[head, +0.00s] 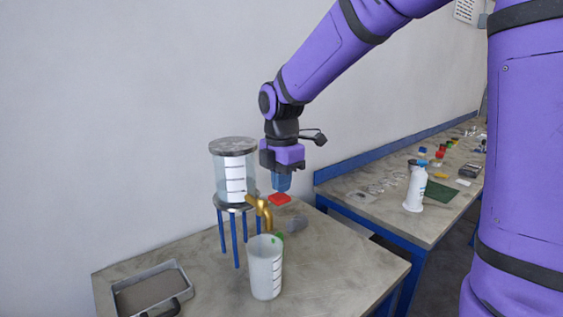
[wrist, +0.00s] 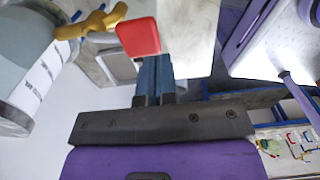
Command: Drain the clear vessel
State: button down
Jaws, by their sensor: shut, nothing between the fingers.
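The clear vessel (head: 223,172) has a grey flanged lid and a scale strip, and stands upright on blue legs. The wrist view shows it (wrist: 40,62) at the left. A brass tap (head: 266,212) comes out low on its right side. The tap's red handle (head: 279,199) lies at my fingertips; the wrist view shows the handle (wrist: 138,37) just beyond them. My gripper (head: 281,189) points down with its blue fingers together and empty. I cannot tell whether they touch the handle. A whitish graduated beaker (head: 265,268) stands below the tap. The liquid level is unclear.
A grey tray (head: 150,290) sits at the bench's front left. The bench's right part is clear. A second bench holds a white bottle (head: 416,187) and small labware.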

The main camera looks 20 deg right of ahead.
jog(key=shift+f, duration=1.25)
jog(key=f, duration=0.1)
jog(key=s+f+t, duration=0.1)
jog(key=f, duration=0.1)
jog(key=s+f+t, duration=0.1)
jog(key=f, duration=0.1)
jog(key=shift+d+y, duration=0.3)
jog(key=shift+y, duration=0.1)
jog(key=shift+f, duration=0.1)
dwell(5.8)
